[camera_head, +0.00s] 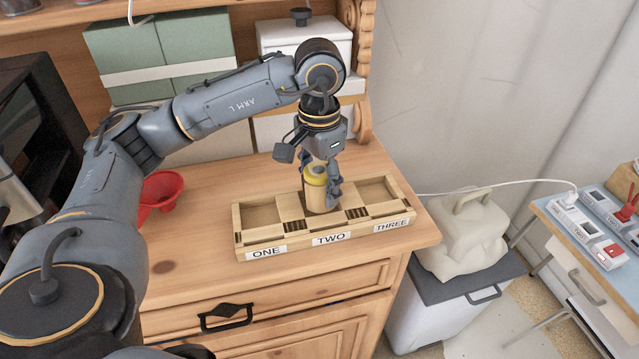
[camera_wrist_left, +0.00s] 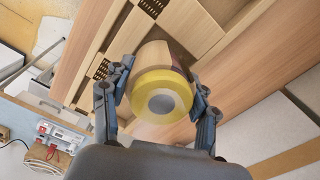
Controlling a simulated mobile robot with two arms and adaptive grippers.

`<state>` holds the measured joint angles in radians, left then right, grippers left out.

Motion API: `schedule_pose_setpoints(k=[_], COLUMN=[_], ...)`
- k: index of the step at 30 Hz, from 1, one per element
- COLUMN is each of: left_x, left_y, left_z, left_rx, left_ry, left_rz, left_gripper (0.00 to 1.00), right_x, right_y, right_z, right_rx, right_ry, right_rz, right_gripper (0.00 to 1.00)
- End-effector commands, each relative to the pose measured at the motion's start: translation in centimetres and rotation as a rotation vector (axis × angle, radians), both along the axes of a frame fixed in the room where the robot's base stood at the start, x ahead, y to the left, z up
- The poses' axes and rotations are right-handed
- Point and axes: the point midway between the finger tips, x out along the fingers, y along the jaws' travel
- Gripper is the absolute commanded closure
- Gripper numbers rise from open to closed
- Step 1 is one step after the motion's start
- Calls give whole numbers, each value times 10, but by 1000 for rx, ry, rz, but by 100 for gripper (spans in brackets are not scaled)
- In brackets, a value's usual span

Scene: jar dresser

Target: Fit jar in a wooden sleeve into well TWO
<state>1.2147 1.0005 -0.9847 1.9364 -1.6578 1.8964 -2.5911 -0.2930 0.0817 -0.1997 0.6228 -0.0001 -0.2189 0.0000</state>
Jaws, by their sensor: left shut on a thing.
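The jar in its wooden sleeve (camera_head: 320,194) has a yellow lid and stands upright at the middle well, labelled TWO, of the wooden rack (camera_head: 262,236). My left gripper (camera_head: 322,178) is above it, shut on it from both sides. In the left wrist view, the jar (camera_wrist_left: 160,97) sits between the two fingers (camera_wrist_left: 158,104), its yellow lid with a grey centre facing the camera. The jar's lower end is at the well; I cannot tell whether it is fully seated. Wells ONE and THREE look empty. My right gripper is not in view.
The rack stands on a wooden dresser top (camera_head: 190,250). A red funnel-like item (camera_head: 162,190) lies to the left. Green boxes (camera_head: 160,50) and a white box (camera_head: 305,38) stand behind. A covered beige object (camera_head: 465,232) is to the right, off the dresser.

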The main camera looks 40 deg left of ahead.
Motion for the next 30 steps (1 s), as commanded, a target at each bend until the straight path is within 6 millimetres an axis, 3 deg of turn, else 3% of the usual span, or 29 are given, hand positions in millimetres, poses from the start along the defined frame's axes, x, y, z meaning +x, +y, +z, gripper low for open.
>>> schedule_pose_setpoints(k=[3,10,11,13,25,30], left_x=[-2,-3,-3,-3,-1,0], left_y=[0,0,0,-1,-1,-1], left_z=[-14,-20,-21,-21,-15,5], left_rx=[3,4,4,4,1,0], left_ry=[10,15,16,15,5,1], left_rz=[1,-2,-2,-2,0,-1], left_gripper=[100,100,35,21,19,19], right_x=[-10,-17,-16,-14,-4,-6], right_y=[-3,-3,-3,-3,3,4], right_z=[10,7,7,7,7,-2], right_rx=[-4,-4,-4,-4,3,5], right_ry=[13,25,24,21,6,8], right_rz=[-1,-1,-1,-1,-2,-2], right_gripper=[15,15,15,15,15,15])
